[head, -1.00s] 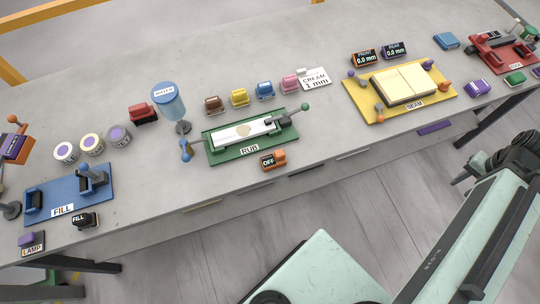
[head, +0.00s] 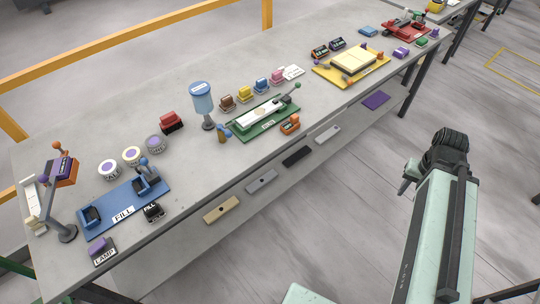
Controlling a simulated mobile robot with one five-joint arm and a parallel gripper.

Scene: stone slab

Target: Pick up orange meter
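The orange meter (head: 320,53) is a small dark display box with an orange edge. It stands on the grey stone bench behind the yellow SEAM board (head: 322,71), left of a similar purple-edged meter (head: 337,44). Its display is too small to read now. My folded arm is at the right, over the floor in front of the bench. The part that looks like my gripper (head: 408,176) shows at its upper left, well away from the meter and touching nothing. Its fingers are too unclear to tell open from shut.
The bench (head: 190,160) runs from lower left to upper right. On it are a blue FILL board (head: 104,222), a green RUB board (head: 284,118), a blue-topped dispenser (head: 202,98) and a red station (head: 410,24). The floor (head: 330,215) before the bench is clear.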

